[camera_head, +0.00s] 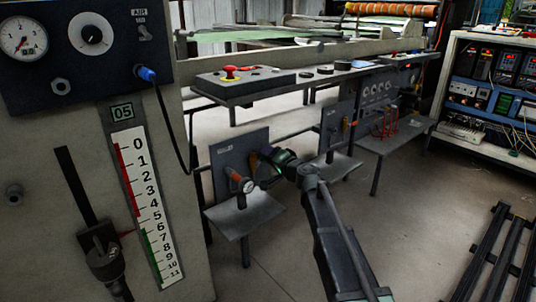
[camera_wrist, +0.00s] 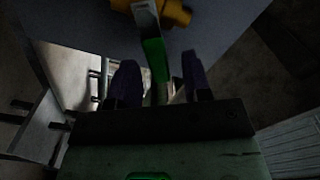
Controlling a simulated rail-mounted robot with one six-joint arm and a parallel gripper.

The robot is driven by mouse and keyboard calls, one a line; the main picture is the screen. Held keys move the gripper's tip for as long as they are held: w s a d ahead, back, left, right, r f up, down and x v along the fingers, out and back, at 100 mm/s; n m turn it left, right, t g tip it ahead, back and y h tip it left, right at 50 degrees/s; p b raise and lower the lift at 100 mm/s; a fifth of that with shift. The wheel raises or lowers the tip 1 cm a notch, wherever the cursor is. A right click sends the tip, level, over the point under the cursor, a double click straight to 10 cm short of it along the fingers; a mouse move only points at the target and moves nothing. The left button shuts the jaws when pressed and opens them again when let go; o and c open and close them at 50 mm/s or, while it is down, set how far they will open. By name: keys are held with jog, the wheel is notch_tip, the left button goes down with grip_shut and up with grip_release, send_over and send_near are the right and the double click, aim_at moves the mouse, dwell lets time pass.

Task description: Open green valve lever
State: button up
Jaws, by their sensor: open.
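The green valve lever (camera_wrist: 154,58) hangs from a brass-yellow valve body (camera_wrist: 176,13) at the top of the wrist view. My gripper (camera_wrist: 158,72) is open, with one dark finger on each side of the lever. The lever's lower end reaches into the gap between the fingers; I cannot tell whether either finger touches it. In the head view my gripper (camera_head: 262,166) is at the right part of a grey upright panel (camera_head: 226,152). There my gripper and wrist largely hide the valve, and I cannot make out the lever.
An orange-handled fitting with a round gauge (camera_head: 240,182) sits left of my gripper. A grey shelf (camera_head: 240,216) juts out below. Another panel (camera_head: 336,128) with fittings stands to the right. A control desk (camera_head: 270,84) with a red button is behind.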

jog(key=shift+x, duration=0.8)
grip_shut()
